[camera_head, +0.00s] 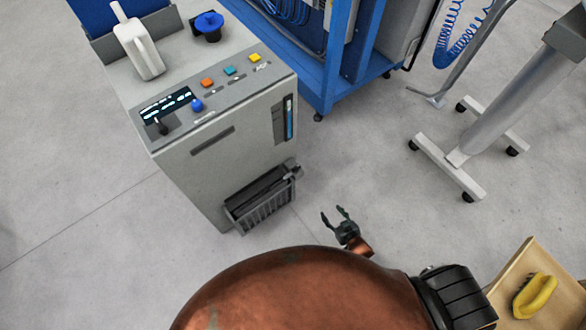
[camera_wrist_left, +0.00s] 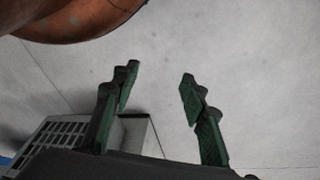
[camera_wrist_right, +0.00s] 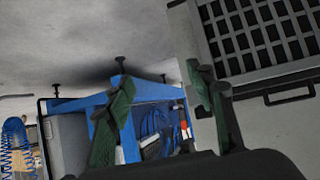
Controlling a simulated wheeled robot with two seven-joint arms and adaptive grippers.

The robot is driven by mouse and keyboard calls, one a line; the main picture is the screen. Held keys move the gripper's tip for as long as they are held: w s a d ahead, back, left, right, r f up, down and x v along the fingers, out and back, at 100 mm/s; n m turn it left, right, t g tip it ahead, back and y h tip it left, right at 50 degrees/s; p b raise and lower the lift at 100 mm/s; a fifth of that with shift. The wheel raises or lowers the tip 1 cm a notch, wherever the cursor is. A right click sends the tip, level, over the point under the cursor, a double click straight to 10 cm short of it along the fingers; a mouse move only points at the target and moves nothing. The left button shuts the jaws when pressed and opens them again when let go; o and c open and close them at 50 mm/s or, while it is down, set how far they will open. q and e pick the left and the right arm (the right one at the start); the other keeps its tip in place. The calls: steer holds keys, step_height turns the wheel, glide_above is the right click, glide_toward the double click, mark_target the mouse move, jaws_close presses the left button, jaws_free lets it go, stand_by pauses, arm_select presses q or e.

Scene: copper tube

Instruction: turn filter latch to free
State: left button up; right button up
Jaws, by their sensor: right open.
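The grey machine cabinet (camera_head: 215,130) carries a dark slatted filter grille (camera_head: 265,200) low on its front. My left gripper (camera_wrist_left: 160,76) is open and empty over bare floor and hidden in the head view.
A blue frame rack (camera_head: 335,60) stands behind the cabinet at right. A wheeled stand (camera_head: 465,140) is further right. A wooden surface with a yellow brush (camera_head: 535,295) is at lower right. The floor between cabinet and stand is clear.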

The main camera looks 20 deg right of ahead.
steer(key=w+a+r+t+y+b, duration=0.1)
steer(key=w+a+t+y+b, duration=0.15)
steer(key=w+b, duration=0.65)
steer(key=n+t+y+b, duration=0.3)
steer(key=t+b, duration=0.1)
steer(key=b, duration=0.5)
glide_toward(297, 169)
steer(key=x, duration=0.3)
steer(key=shift+w+a+r+g+h, duration=0.15)
steer(key=shift+w+g+h, duration=0.1)
steer(key=shift+w, duration=0.25)
steer(key=b+x, duration=0.2)
steer(key=x, duration=0.3)
steer(key=shift+b+x, duration=0.5)
steer(key=shift+x, duration=0.4)
arm_select(q)
steer(key=w+d+f+t+h, duration=0.2)
steer(key=w+d, duration=0.4)
steer(key=w, duration=0.3)
steer(key=shift+w+d+n+t, duration=0.2)
steer(key=shift+n+t, duration=0.1)
steer(key=shift+t, duration=0.4)
arm_select(e)
steer(key=shift+c, duration=0.7)
jaws_close()
